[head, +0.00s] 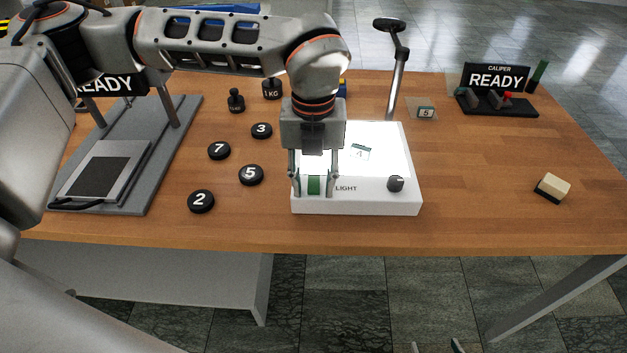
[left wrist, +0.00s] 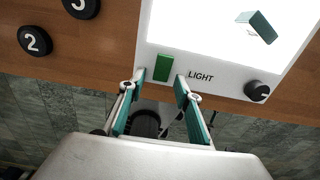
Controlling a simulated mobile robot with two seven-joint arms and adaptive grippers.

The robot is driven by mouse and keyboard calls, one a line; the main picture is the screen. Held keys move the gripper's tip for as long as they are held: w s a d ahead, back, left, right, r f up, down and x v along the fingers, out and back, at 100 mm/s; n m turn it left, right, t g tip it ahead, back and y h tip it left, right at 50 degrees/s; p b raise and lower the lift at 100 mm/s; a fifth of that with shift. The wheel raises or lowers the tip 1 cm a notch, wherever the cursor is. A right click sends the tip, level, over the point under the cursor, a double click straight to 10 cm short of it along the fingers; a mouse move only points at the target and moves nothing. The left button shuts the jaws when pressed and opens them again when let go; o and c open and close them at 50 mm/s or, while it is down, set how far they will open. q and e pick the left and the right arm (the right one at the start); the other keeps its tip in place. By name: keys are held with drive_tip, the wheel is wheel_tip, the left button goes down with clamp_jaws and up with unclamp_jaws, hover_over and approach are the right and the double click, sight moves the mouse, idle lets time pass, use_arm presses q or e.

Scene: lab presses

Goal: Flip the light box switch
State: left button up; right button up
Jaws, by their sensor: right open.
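The white light box (head: 411,190) sits near the table's front edge, its top panel glowing bright white. In the left wrist view the gripper (left wrist: 160,79) is open and empty; contact with the box cannot be told. Only the fingertips of my right gripper (head: 438,347) show at the bottom edge, open.
A dark knob (head: 396,184) is on the box's front right. A small slide (head: 360,152) lies on the panel. Several numbered black discs (head: 251,175) lie left of the box. A grey press (head: 166,156) stands further left. A cream block (head: 553,187) lies right; table between is clear.

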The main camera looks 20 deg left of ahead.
use_arm(q)
clamp_jaws()
